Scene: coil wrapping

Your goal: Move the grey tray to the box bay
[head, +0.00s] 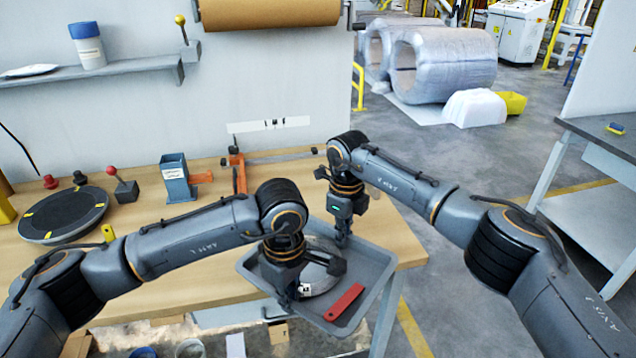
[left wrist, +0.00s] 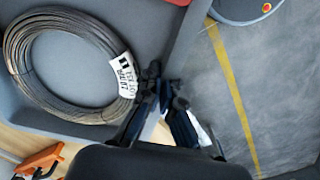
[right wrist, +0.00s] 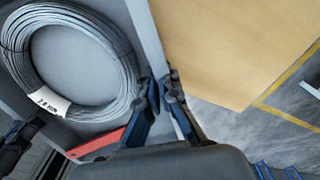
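The grey tray (head: 372,262) is at the table's front right corner, part of it reaching past the table edge. It holds a wire coil (head: 323,284) with a white label and a red object (head: 344,302). The coil also shows in the left wrist view (left wrist: 22,75) and right wrist view (right wrist: 122,70). My left gripper (left wrist: 163,82) has its fingers on either side of one tray wall, closed on it. My right gripper (right wrist: 160,82) pinches another wall the same way. In the head view, my left gripper (head: 290,298) hides part of the coil; my right gripper (head: 342,238) is at the far side.
The wooden table (head: 215,240) carries a round black turntable (head: 62,214), a blue-grey holder (head: 178,180) and an orange clamp (head: 238,170). Open floor (head: 440,160) lies right of the table. A grey bench (head: 600,140) stands at the far right; wrapped coils (head: 445,65) stand behind.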

